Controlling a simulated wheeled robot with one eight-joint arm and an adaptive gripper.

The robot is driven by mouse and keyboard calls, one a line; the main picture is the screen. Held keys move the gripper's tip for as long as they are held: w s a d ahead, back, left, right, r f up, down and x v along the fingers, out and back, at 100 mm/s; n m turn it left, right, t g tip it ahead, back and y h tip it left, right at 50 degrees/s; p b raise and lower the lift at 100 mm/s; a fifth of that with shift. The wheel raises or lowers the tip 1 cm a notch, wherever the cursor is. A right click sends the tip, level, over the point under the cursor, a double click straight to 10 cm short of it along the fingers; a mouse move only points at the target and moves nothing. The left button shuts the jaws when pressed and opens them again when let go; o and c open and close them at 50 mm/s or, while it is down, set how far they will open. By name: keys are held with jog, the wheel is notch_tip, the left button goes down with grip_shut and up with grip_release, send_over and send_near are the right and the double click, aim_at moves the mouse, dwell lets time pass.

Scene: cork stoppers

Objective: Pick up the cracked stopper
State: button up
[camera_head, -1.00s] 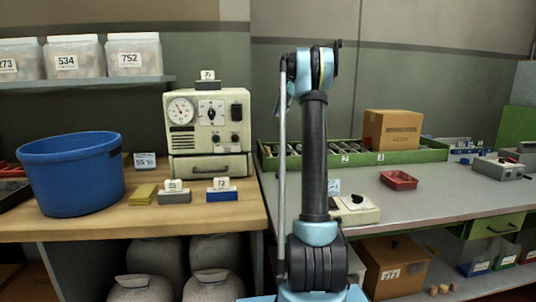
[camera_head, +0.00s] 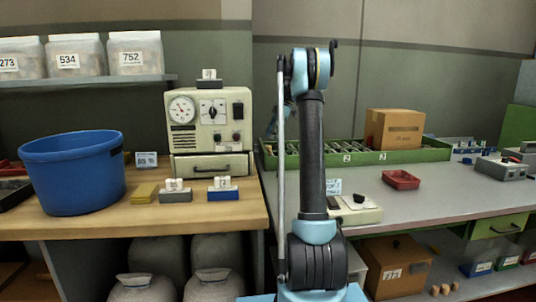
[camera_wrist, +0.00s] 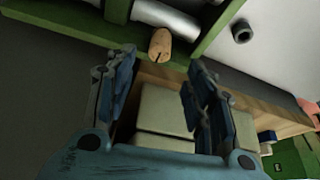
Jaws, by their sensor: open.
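A tan cork stopper (camera_wrist: 160,42) with a dark line at its near end shows in the wrist view. It lies at the green edge of a rack, beside a pale roller. My gripper (camera_wrist: 161,60) is open and empty, its two blue fingers apart, with the stopper just beyond the gap between the tips. I cannot tell the exact distance. In the head view my arm hides most of the gripper, and this stopper cannot be made out.
A green roller rack (camera_head: 432,154) with a cardboard box (camera_head: 395,128) stands at the back of the grey bench. A red tray (camera_head: 401,180) and a pale device (camera_head: 357,212) stand in front. Bench around the red tray is clear.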

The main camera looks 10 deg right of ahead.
aim_at(269, 150)
jog(key=shift+x, duration=2.75)
jog(key=shift+w+d, duration=0.1)
jog(key=shift+w, duration=0.05)
jog(key=shift+c, duration=0.3)
jog(key=c, duration=0.7)
jog(key=shift+c, duration=0.2)
